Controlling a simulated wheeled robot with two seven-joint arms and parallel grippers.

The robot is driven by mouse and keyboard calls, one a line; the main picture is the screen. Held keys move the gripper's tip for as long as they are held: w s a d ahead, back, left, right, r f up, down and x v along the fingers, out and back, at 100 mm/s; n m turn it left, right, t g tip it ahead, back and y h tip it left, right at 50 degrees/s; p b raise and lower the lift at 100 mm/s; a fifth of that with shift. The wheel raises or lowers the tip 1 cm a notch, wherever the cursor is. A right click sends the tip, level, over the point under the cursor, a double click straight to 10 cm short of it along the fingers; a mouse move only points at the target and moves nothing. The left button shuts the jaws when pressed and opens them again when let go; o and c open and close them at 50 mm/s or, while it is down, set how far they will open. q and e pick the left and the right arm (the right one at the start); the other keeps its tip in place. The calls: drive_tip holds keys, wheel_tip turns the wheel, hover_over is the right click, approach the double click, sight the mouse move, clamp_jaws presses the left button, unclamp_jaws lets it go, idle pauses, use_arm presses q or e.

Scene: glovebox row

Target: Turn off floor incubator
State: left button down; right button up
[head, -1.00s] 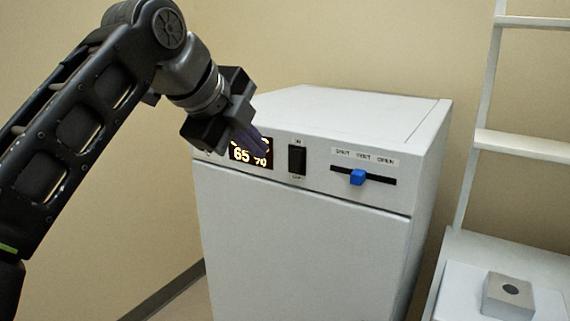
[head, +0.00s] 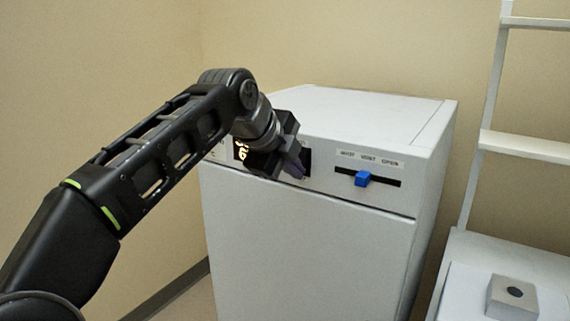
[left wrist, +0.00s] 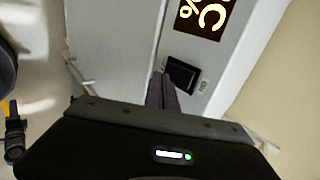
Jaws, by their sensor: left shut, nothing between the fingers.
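The floor incubator (head: 300,240) is a white cabinet in the middle of the head view. Its black rocker switch (head: 306,156) is mostly hidden behind my left gripper (head: 294,168); the switch shows better in the left wrist view (left wrist: 182,75). The gripper's purple-grey fingers are shut and empty, with their tips right at the edge of the switch. I cannot tell whether they touch it. The lit display (head: 240,150) is partly covered by the gripper; the left wrist view shows its end with "% C" (left wrist: 203,15). My right gripper is not in view.
A blue slider knob (head: 363,179) sits in a slot on the panel, right of the switch, under a printed label. A wall is behind.

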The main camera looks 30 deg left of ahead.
use_arm(q)
drive_tip(key=shift+w, duration=0.15)
drive_tip(key=shift+w+f+b, duration=0.1)
drive_tip(key=shift+f+b, duration=0.35)
drive_tip(key=shift+b, duration=0.65)
drive_tip(key=shift+w+r+t, duration=0.1)
drive_tip(key=shift+r+t, duration=0.1)
drive_tip(key=shift+t, duration=0.2)
wheel_tip(320, 180, up, 2)
drive_tip(key=shift+p, duration=0.75)
drive_tip(key=shift+f, duration=0.1)
